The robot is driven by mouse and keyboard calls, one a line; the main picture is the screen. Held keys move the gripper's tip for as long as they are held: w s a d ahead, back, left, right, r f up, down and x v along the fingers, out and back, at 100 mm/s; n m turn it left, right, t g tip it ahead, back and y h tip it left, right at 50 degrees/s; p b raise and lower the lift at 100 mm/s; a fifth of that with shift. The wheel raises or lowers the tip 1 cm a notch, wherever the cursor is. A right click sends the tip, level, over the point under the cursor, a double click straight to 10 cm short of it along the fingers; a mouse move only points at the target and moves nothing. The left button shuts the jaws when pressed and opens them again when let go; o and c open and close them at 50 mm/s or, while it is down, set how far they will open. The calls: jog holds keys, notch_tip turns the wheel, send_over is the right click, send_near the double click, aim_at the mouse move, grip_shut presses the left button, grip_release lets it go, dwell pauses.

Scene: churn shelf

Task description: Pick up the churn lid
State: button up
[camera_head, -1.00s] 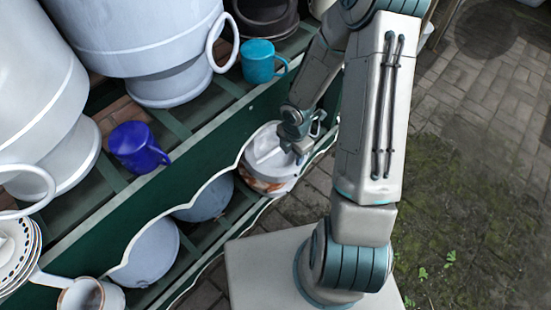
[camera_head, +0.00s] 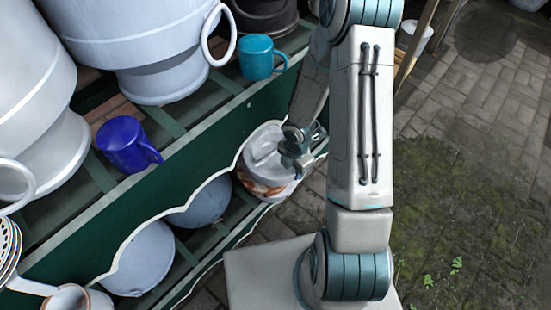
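The churn lid is hard to tell for sure. A white round lidded thing (camera_head: 266,180) with a raised handle-like bar on top and brownish marks on its side sits at the lower shelf's right end. My gripper (camera_head: 303,168) is at the right side of its top, reaching down from my arm. The fingertips are small and partly hidden, so I cannot tell whether they touch it or are open or shut.
Large grey-white churns (camera_head: 165,45) stand on the upper green shelf (camera_head: 190,150). A blue mug (camera_head: 125,145) and a teal mug (camera_head: 258,58) stand near its edge. Round grey vessels (camera_head: 147,262) sit below. Paving at right is open.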

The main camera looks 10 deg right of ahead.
grip_shut()
jog(key=shift+r, duration=0.15)
jog(key=shift+r+p, duration=0.9)
jog(key=shift+r, duration=0.35)
jog(key=s+d+p, duration=0.9)
jog(key=s+d, duration=0.1)
jog(key=s, duration=0.4)
jog(key=shift+s+d+r+p, duration=0.3)
jog(key=shift+d+r, duration=0.05)
jog(key=shift+r, duration=0.05)
